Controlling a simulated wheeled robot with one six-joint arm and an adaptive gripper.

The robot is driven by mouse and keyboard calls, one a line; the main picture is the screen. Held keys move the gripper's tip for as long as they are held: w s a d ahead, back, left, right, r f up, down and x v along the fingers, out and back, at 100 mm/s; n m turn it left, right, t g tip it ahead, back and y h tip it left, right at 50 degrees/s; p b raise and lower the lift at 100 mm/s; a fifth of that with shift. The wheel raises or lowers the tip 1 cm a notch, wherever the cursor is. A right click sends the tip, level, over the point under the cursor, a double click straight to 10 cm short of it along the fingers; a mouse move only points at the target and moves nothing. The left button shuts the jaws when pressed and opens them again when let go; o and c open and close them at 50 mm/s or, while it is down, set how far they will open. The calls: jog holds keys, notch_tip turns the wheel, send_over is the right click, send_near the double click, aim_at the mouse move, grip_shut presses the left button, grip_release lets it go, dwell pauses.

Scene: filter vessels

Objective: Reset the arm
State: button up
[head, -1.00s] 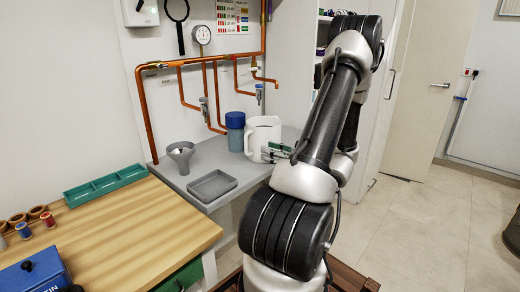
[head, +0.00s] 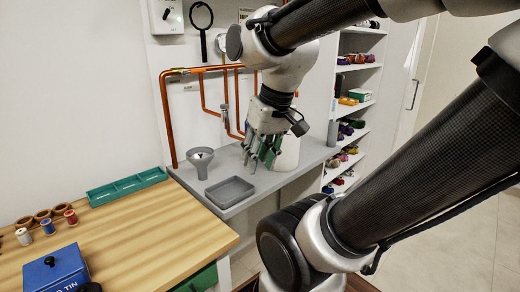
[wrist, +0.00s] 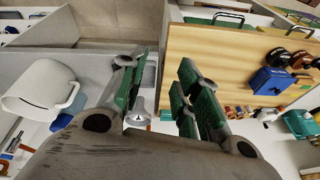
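My gripper (head: 262,158) hangs over the grey counter (head: 290,178) in the head view, with its green-padded fingers pointing down. In the wrist view, my gripper (wrist: 160,78) is open, with a clear gap and nothing held between the fingers. A white jug (head: 289,152) stands just behind and right of it, partly hidden by the fingers. The jug also shows at the left of the wrist view (wrist: 42,92). The blue-lidded vessel is hidden behind my gripper in the head view; a blue part (wrist: 62,121) shows beside the jug in the wrist view.
A grey funnel (head: 200,160) and a shallow grey tray (head: 230,190) are on the counter, left of my gripper. Copper pipes (head: 167,120) run along the wall behind. A wooden bench (head: 130,230) carries a green tray (head: 128,187), spools and a blue tin (head: 55,270). Shelves (head: 350,110) stand right.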

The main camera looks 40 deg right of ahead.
jog(key=shift+w+d+r+n+t+h, duration=0.1)
jog(key=shift+d+r+n+t+h, duration=0.15)
jog(key=shift+r+n+t+h, duration=0.4)
jog(key=shift+r+y, duration=0.15)
jog(key=shift+y, duration=0.1)
dwell(0.7)
